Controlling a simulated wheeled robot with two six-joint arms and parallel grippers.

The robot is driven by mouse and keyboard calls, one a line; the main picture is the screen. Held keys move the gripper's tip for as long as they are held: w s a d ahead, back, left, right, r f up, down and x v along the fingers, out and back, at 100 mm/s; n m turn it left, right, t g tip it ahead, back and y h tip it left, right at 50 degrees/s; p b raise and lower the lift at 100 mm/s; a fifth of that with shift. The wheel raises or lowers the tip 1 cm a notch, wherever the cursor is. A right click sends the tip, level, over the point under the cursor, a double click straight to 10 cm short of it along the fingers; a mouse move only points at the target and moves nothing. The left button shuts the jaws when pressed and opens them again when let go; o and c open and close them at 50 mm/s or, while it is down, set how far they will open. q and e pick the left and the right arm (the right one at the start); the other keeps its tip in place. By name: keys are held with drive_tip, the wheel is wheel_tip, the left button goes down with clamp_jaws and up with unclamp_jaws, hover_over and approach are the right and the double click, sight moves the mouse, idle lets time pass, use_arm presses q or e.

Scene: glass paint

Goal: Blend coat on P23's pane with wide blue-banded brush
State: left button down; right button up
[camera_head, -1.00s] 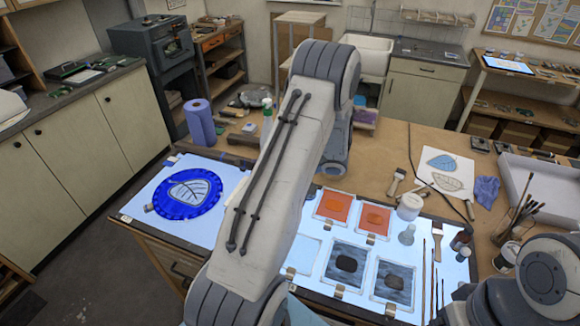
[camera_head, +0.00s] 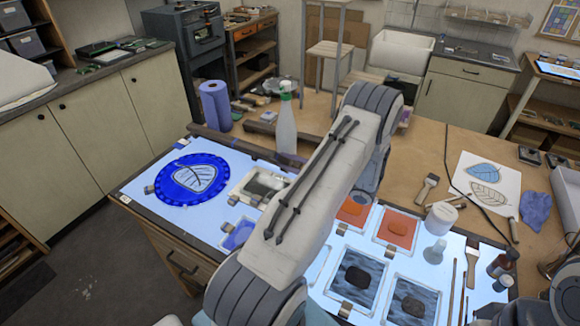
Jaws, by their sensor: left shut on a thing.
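My left arm crosses the middle of the view and hides its own gripper and whatever is near it. Framed panes lie on the lit panel (camera_head: 148,183): a greyish pane (camera_head: 262,186), a blue pane (camera_head: 237,236) partly behind my arm, two orange panes including one at right (camera_head: 397,230), and two dark streaked panes, one (camera_head: 357,277) left of the other (camera_head: 412,302). No label reading P23 is legible. A wide brush (camera_head: 427,189) lies on the table and another brush (camera_head: 472,265) on the panel's right; I cannot make out a blue band on either. My right gripper is not seen.
A round blue leaf piece (camera_head: 191,178) lies at the panel's left. A white jar (camera_head: 441,216), clear bottle (camera_head: 436,251) and dark bottle (camera_head: 501,264) stand at right. Leaf drawings (camera_head: 485,185) lie beyond.

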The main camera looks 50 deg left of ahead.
use_arm(q)
drive_tip(key=s+d+f, duration=0.2)
drive_tip(key=s+f, duration=0.2)
drive_tip(key=s, duration=0.1)
drive_tip(key=b+x, duration=0.2)
drive_tip(key=x, duration=1)
drive_tip(key=shift+w+a+f, duration=0.15)
drive_tip(key=shift+a+f, duration=0.15)
drive_tip(key=shift+f, duration=0.15)
drive_tip(key=shift+b, duration=0.35)
drive_tip(key=shift+b, duration=0.3)
